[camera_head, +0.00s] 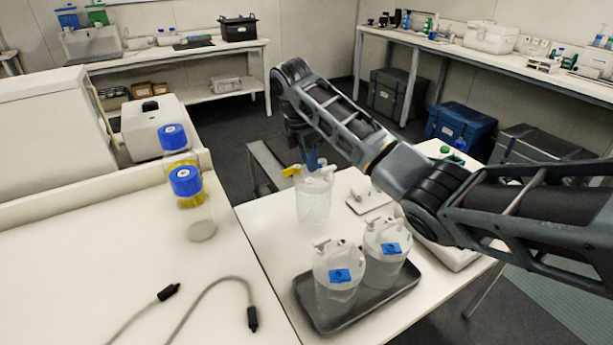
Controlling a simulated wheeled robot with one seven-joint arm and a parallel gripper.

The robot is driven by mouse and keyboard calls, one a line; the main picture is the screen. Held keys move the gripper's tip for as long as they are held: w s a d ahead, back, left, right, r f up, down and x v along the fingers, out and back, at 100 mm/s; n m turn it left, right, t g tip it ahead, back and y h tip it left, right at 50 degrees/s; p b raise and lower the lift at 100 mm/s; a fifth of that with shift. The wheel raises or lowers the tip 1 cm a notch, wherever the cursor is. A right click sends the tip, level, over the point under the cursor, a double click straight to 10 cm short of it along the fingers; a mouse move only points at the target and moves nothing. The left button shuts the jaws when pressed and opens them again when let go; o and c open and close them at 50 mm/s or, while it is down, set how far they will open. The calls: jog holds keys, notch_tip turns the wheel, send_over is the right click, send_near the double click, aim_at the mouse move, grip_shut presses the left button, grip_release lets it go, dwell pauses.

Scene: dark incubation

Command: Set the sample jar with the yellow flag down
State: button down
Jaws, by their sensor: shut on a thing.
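The sample jar with the yellow flag (314,203) is a clear upright vessel over the white table (272,222), near its far left corner. Its yellow flag (292,171) sticks out at the left of its top. My gripper (313,164) comes down from above and is shut on the jar at its top; the fingertips are partly hidden by the jar's top. I cannot tell whether the jar's base touches the table. Two similar clear jars with blue flags (340,276) (391,249) stand on a dark tray (345,325) nearer the camera.
A white device (369,199) sits right of the held jar, under my arm. Bare tabletop shows between the held jar and the tray.

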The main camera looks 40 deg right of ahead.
aim_at(306, 177)
jog(key=shift+w+a+f, duration=0.15)
jog(key=shift+a, duration=0.3)
jog(key=shift+a+p+x, duration=0.2)
jog(key=shift+x, duration=0.8)
jog(key=shift+a+p+x, duration=0.15)
jog(key=shift+p+x, duration=0.05)
jog(key=shift+x, duration=0.75)
jog(key=shift+w+f, duration=0.15)
jog(key=c, duration=1.2)
grip_release()
jog(key=shift+f, duration=0.15)
jog(key=shift+o, duration=0.2)
jog(key=p+v, duration=0.2)
jog(key=v, duration=1)
jog(key=shift+p, duration=0.35)
jog(key=shift+a, duration=0.1)
